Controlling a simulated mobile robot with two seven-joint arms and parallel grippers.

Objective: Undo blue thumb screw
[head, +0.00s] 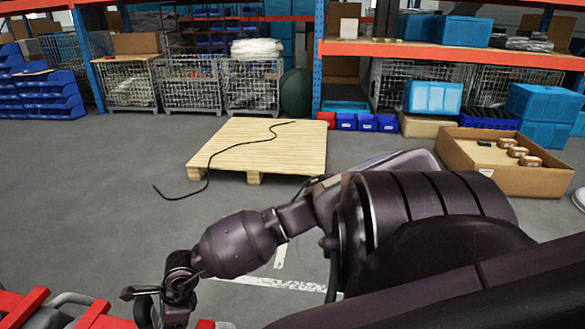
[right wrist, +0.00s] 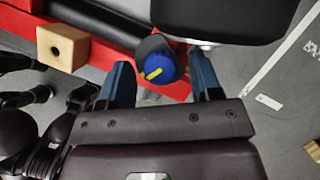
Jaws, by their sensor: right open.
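The blue thumb screw (right wrist: 160,66) shows in the right wrist view as a round blue knob with a yellow bar across it. It sits against a dark grey part by the red frame (right wrist: 174,88). My right gripper (right wrist: 158,63) is open, with one blue finger to each side of the knob. The knob appears between the fingertips, with gaps on both sides. I cannot tell how deep the fingers reach. In the head view my arm crosses to the lower left, and the screw is not visible there.
A wooden block (right wrist: 62,43) with a hole and a black cylinder (right wrist: 95,20) lie near the screw. Red machine parts (head: 25,305) fill the lower left head view. A pallet (head: 260,147) with a black cable and a cardboard box (head: 500,165) stand beyond. Grey floor lies between.

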